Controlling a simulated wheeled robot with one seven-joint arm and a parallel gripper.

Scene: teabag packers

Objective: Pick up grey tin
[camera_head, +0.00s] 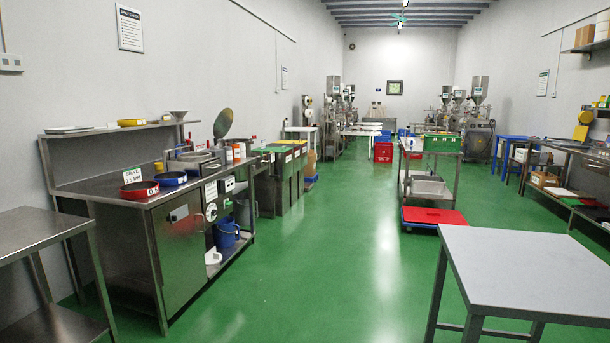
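I cannot pick out a grey tin for certain in this view. Small grey metal items stand at the left: a funnel-like piece (179,114) on the raised shelf and a grey pail-like container (243,211) on the lower shelf of the steel counter. I cannot tell whether either is the tin. My gripper is not in view.
A bare steel table (40,230) is at near left, a bare grey table (530,270) at near right. The green floor (340,265) between them is clear. A trolley (428,188) stands ahead.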

